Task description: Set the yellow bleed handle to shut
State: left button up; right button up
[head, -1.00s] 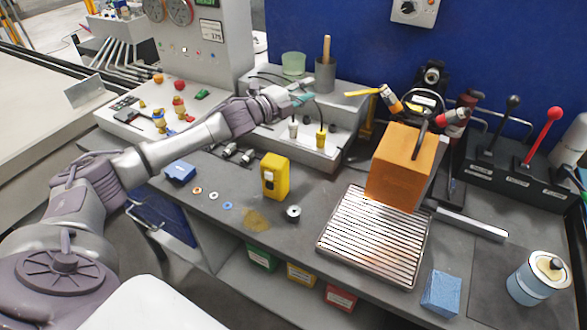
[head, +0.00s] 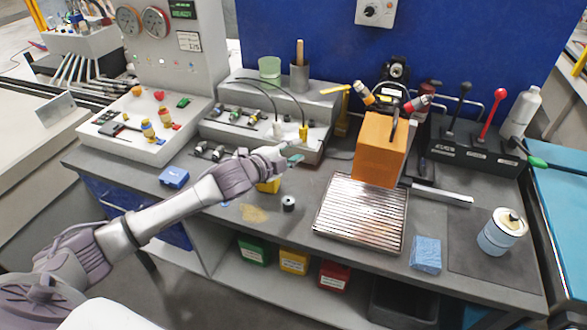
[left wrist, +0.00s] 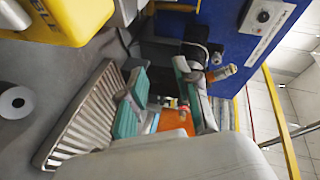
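The yellow bleed handle (head: 335,89) is a flat lever at the back of the bench. It points left from a yellow-and-orange fitting (head: 363,94) on the dark hardware behind the orange block (head: 380,150). My left gripper (head: 294,159) is well short of the handle, lower and to its left in the head view, near the yellow fitting on the grey step. In the left wrist view its two teal finger pads (left wrist: 163,98) stand apart with nothing gripped between them; the orange block shows beyond (left wrist: 176,122). I cannot make out the handle surely there. My right gripper is not in view.
A slatted tray (head: 352,222) lies before the orange block. A yellow box (head: 268,186) is partly hidden by my left arm. A grey step (head: 312,98) carries a green cup (head: 269,69). Black and red levers (head: 492,113) stand right. The bench front holds a small metal roll (head: 289,203).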

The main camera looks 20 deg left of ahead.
pick_arm(q)
jog(key=shift+n+g, duration=0.4)
jog(key=shift+n, duration=0.2)
jog(key=shift+s+d+f, duration=1.05)
jog(key=shift+s+f, duration=0.15)
jog(key=shift+s, duration=0.05)
